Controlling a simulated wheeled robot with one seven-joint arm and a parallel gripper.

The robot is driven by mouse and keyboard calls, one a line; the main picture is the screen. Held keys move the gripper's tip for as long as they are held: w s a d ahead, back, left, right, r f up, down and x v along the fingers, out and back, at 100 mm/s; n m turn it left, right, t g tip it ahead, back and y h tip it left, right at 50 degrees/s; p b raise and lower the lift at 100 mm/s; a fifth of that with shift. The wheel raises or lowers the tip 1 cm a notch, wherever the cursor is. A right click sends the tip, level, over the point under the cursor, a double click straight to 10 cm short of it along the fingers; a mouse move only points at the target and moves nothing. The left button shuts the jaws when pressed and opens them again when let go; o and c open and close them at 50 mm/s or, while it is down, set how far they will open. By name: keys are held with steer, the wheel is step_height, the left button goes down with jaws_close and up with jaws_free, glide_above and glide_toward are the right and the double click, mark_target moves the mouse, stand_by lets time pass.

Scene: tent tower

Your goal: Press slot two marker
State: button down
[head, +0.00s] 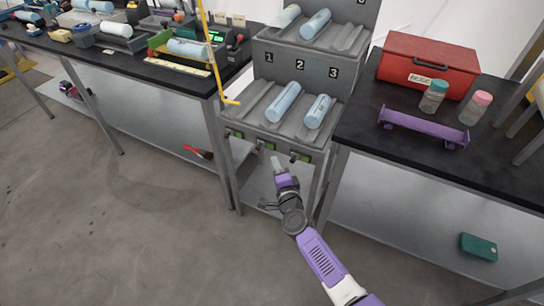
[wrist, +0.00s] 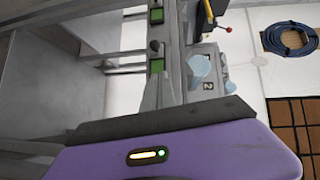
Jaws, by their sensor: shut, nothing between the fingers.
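A grey stepped rack (head: 310,62) has lower slots labelled 1, 2 and 3. A blue cylinder (head: 283,101) lies in slot two and another (head: 318,111) in slot three; lower slot one looks empty. My gripper (head: 275,161) is shut and empty, just in front of and below that middle marker. In the wrist view, my gripper's fingers (wrist: 160,90) point toward a green marker (wrist: 157,66); contact cannot be told. A "2" label (wrist: 208,86) shows beside it.
A black-topped bench (head: 360,130) on the right carries a red toolbox (head: 428,65), two jars and a purple tray (head: 423,127). A yellow pole (head: 208,45) stands left of the rack. Another cluttered bench is at left. The floor (head: 110,220) in front is clear.

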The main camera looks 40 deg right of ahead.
steer(key=v, duration=0.6)
steer(key=shift+s+p, duration=0.25)
steer(key=shift+p, duration=0.2)
steer(key=s+a+r+n+t+y, duration=0.2)
steer(key=s+a+r+n, duration=0.3)
steer(key=r+n, duration=0.3)
steer(key=s+a+r+n+y, duration=0.2)
steer(key=s+a+r+n, duration=0.1)
steer(key=s, duration=0.6)
steer(key=s+a+r+n+g+y, duration=0.1)
steer(key=s+a+r+n, duration=0.3)
steer(key=s, duration=0.6)
steer(key=s+a+r+n+y, duration=0.3)
steer(key=s+a+n, duration=0.4)
steer(key=s, duration=0.2)
steer(key=shift+s+a+n+g, duration=0.2)
steer(key=shift+n+g, duration=0.1)
steer(key=shift+g, duration=0.1)
